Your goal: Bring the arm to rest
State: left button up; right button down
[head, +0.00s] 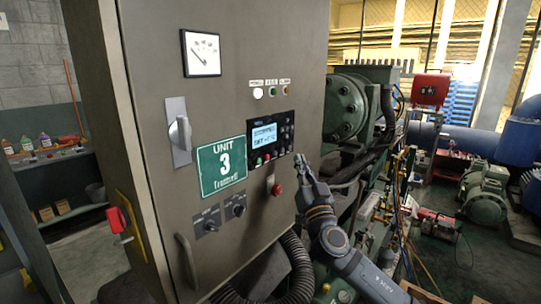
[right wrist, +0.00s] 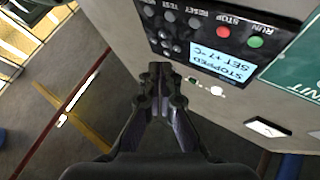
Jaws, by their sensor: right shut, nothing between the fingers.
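My right gripper (head: 300,163) is in front of the grey control cabinet (head: 150,80), close to the right edge of its control panel (head: 268,138). In the right wrist view its fingers (right wrist: 160,72) are together with nothing between them. The panel's display (right wrist: 218,65) reads "STOPPED" and "SET", with a green RUN button and a red STOP button beside it. The fingertips are apart from the buttons in that view. My right arm (head: 345,255) reaches up from the lower right. My left gripper is in neither view.
A red emergency button (head: 276,189) and a green "UNIT 3" sign (head: 222,165) are on the cabinet. Green machinery with hoses (head: 355,105) stands close on the right. A shelf with bottles (head: 45,155) is at the left. Floor shows clear beside the cabinet (right wrist: 60,110).

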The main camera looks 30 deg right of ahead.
jog(key=s+f+g+h, duration=0.1)
jog(key=s+f+g, duration=0.35)
jog(key=f, duration=0.75)
jog(key=s+f+g, duration=0.3)
jog(key=f+g, duration=0.3)
jog(key=f, duration=0.7)
jog(key=s+a+f+n+g+y, duration=0.35)
jog(key=s+a+f, duration=0.35)
jog(key=s+f, duration=0.25)
jog(key=s+a+f+n+g+y, duration=0.3)
jog(key=s+a+f+g, duration=0.25)
jog(key=s+f, duration=0.35)
notch_tip(320, 180, down, 24)
jog(key=s+d+r, duration=0.1)
jog(key=s+d, duration=0.1)
jog(key=s+d+f+g, duration=0.1)
jog(key=s+f+g, duration=0.1)
jog(key=s+f, duration=1.5)
jog(key=shift+s+f, duration=0.25)
jog(key=shift+s, duration=0.9)
